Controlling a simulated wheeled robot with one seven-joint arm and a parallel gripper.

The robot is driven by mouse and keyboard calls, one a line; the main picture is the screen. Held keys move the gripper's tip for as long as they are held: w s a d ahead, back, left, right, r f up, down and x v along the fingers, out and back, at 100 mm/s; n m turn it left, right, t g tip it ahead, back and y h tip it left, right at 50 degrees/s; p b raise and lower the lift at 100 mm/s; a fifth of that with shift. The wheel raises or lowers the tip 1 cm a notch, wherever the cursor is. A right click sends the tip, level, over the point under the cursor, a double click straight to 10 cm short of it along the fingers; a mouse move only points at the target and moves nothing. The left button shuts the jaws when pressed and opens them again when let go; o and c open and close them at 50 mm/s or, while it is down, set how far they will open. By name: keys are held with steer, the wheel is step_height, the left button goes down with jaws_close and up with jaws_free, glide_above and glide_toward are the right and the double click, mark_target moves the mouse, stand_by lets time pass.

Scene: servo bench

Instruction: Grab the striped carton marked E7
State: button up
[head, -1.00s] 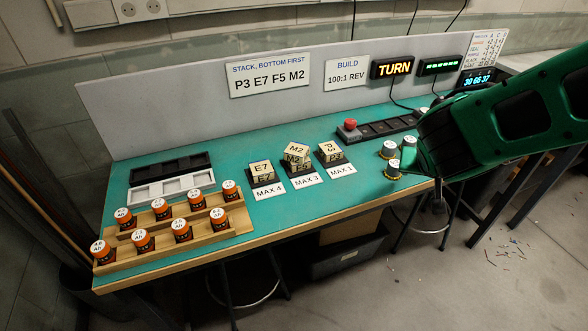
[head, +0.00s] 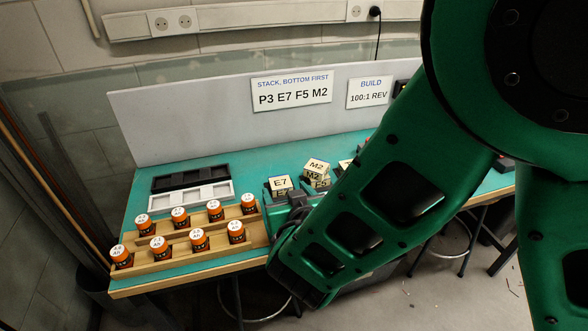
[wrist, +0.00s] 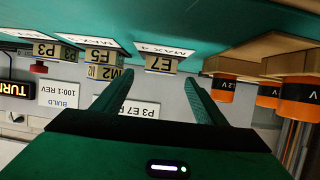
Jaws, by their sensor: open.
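The striped carton E7 (head: 281,183) stands on the teal bench behind its MAX 4 card, its label on top and front. In the wrist view, which is upside down, E7 (wrist: 161,65) shows between and beyond my two fingers. My gripper (wrist: 157,82) is open and empty, facing E7 with the fingers spread wider than the carton. In the head view my gripper (head: 290,203) is at the front of E7, partly hidden by my arm. I cannot tell how far the fingertips reach along its sides.
Right of E7, carton M2 (head: 316,165) sits on carton F5 (head: 320,183), close by. Carton P3 (wrist: 45,50) is further along, mostly hidden by my arm in the head view. A wooden rack (head: 180,259) with orange jars is close on the left; trays (head: 190,196) lie behind it.

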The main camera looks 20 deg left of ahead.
mark_target(281, 181)
steer(key=shift+r+x, duration=0.15)
steer(key=shift+x, duration=1.75)
steer(key=shift+r+x, duration=0.15)
steer(key=shift+x, duration=1.8)
steer(key=shift+w, duration=0.1)
steer(key=shift+c, duration=0.6)
steer(key=c, duration=1)
